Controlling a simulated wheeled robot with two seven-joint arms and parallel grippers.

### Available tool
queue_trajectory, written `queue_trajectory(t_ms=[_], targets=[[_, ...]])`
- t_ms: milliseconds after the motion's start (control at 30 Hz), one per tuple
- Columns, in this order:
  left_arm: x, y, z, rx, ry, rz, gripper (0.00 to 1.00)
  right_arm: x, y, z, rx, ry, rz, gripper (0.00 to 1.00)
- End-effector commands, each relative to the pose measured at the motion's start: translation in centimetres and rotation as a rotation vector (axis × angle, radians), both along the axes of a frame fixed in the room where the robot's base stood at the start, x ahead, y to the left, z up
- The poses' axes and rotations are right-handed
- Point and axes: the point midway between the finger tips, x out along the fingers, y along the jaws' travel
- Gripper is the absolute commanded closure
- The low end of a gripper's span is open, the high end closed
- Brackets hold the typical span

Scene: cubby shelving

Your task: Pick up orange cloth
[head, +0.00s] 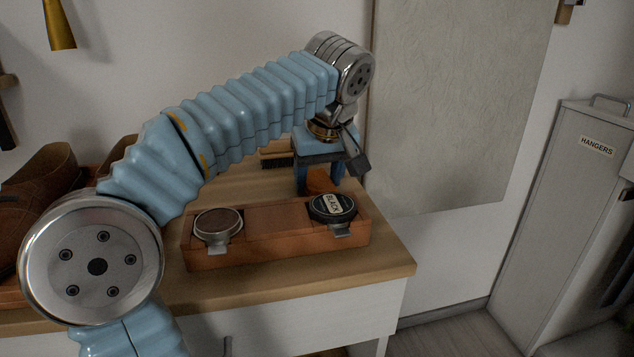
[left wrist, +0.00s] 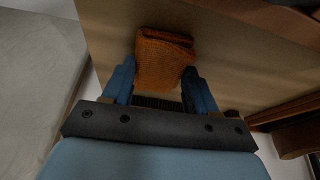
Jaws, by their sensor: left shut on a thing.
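The orange cloth (left wrist: 165,62) is between the two blue fingers of my left gripper (left wrist: 160,80) in the left wrist view. The fingers press on its sides, and it looks folded or bunched. In the head view a small part of the cloth (head: 319,181) shows between the fingertips of my left gripper (head: 320,180), just behind the wooden tray. Whether the cloth still touches the table top is hard to tell. My right gripper is not in view.
A wooden tray (head: 274,247) with a brown round tin (head: 218,223) and a tin marked BLACK (head: 333,206) stands in front of the gripper. Brown shoes (head: 45,180) are at the left. A brush partly shows behind the gripper. A grey cabinet labelled HANGERS (head: 575,180) is at the right.

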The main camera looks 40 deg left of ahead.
Motion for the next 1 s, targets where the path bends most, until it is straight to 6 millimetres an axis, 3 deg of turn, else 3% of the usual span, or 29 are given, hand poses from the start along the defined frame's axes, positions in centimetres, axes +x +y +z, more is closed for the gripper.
queue_trajectory(t_ms=[267, 500, 800, 1000], targets=[[0.0, 0.0, 0.4, -0.001, -0.001, 0.0, 0.7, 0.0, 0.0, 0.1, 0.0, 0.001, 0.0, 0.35], [0.0, -0.1, 3.7, -0.001, -0.003, -0.002, 0.7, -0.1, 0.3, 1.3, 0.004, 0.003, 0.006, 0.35], [-4.1, -3.0, 9.5, 0.0, -0.005, -0.003, 0.7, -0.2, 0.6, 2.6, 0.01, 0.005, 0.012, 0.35], [-7.5, -5.6, 11.1, 0.001, -0.002, -0.004, 0.7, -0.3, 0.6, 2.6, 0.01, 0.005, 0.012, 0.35]])
